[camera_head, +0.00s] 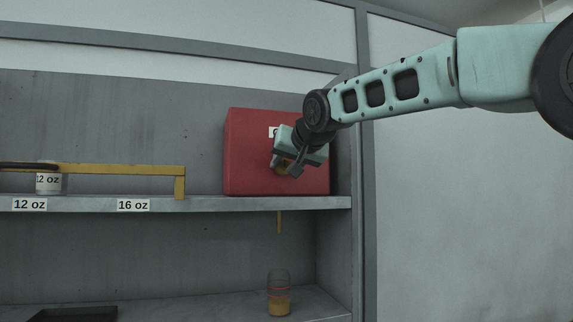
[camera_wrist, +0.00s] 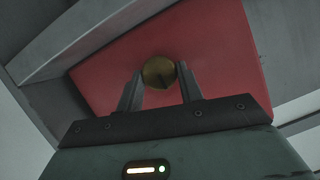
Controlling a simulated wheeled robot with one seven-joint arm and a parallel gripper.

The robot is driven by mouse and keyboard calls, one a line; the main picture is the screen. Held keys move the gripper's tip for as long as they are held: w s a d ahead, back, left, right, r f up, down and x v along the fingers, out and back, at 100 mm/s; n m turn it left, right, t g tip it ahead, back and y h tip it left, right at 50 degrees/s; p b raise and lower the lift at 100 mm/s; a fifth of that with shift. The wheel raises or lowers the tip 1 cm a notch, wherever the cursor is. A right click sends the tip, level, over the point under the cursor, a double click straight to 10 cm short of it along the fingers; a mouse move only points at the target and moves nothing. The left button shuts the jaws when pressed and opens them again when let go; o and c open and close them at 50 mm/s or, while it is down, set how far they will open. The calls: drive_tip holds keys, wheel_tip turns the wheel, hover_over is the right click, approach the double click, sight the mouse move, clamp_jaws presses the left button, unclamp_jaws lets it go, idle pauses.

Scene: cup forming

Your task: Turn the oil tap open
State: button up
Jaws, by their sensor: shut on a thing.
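The oil tap's round brass knob (camera_wrist: 158,73) sits on the front of a red box (camera_wrist: 215,50). The red box (camera_head: 250,150) stands on the right end of the shelf in the head view, with a partly hidden white label. My gripper (camera_head: 284,168) is at the box's front, shut on the knob, one finger on each side of it. In the wrist view the fingers (camera_wrist: 160,90) flank the knob. A thin yellow spout (camera_head: 279,222) hangs below the shelf under the box. A clear cup (camera_head: 279,293) with red lines stands below the spout and holds amber liquid in its lower part.
The upper shelf (camera_head: 240,204) carries a yellow rail (camera_head: 125,169) and a small cup (camera_head: 48,180) marked 12 oz at the left. Labels read 12 oz and 16 oz. A dark tray (camera_head: 75,314) lies lower left. A grey post (camera_head: 365,240) stands right of the box.

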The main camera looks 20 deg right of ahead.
drive_tip(key=n+b, duration=0.1)
drive_tip(key=n+h+b, duration=0.1)
drive_tip(key=shift+a+f+n+h+b, duration=0.15)
drive_tip(key=shift+a+n+h+b, duration=0.05)
drive_tip(key=shift+n+h+b, duration=0.15)
drive_tip(key=n+h+b, duration=0.2)
drive_tip(key=n, duration=0.1)
drive_tip(key=shift+a+b, duration=0.2)
drive_tip(key=shift+b, duration=0.1)
drive_tip(key=n+h+b, duration=0.1)
drive_tip(key=n+t+h+b, duration=0.1)
drive_tip(key=n, duration=0.1)
drive_tip(key=shift+a+f+b, duration=0.1)
drive_tip(key=shift+f+b, duration=0.1)
drive_tip(key=shift+b, duration=0.1)
drive_tip(key=shift+a+n+t+h+b, duration=0.1)
drive_tip(key=shift+n+t+h+b, duration=0.3)
drive_tip(key=shift+n+h+b, duration=0.85)
drive_tip(key=shift+n+y, duration=0.3)
drive_tip(key=shift+n, duration=0.4)
drive_tip(key=o, duration=1)
